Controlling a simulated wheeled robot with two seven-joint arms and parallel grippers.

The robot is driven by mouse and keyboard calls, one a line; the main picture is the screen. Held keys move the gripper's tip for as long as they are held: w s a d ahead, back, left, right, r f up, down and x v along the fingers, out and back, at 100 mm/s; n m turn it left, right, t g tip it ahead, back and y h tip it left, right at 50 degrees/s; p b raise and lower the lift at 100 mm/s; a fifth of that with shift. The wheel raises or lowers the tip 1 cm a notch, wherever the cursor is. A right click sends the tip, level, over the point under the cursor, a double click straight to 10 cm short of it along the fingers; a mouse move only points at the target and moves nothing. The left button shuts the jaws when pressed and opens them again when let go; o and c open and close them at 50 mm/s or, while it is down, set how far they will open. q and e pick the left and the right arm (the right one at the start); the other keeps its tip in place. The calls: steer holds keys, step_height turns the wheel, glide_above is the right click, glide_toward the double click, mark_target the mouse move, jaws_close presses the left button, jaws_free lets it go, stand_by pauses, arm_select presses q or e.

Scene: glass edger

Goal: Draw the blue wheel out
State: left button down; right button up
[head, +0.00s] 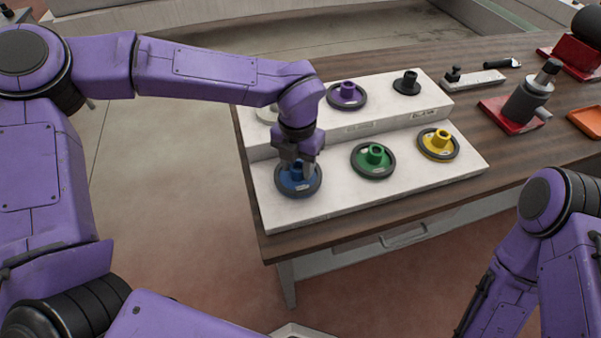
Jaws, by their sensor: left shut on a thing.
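The blue wheel (287,185) has a dark rim and a raised blue hub. It sits at the left end of the front, lower step of the white stepped rack (330,200). My left gripper (297,170) comes down from above and is shut on the blue wheel's hub. The gripper hides part of the hub, and I cannot tell whether the wheel is lifted off the step. My right arm shows at the lower right, but its gripper is not in view.
The green wheel (373,160) and yellow wheel (438,144) stand right of the blue one. Behind, on the upper step, are a purple wheel (347,96), a black one (407,83) and a partly hidden pale one (267,114). Red-based tools (514,113) stand at the right of the wooden table (440,197).

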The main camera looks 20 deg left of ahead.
arm_select(q)
steer(key=shift+r, duration=0.2)
steer(key=shift+r+p, duration=2.65)
steer(key=shift+r, duration=0.2)
step_height(320, 180, up, 4)
steer(key=p, duration=0.4)
steer(key=shift+f, duration=0.1)
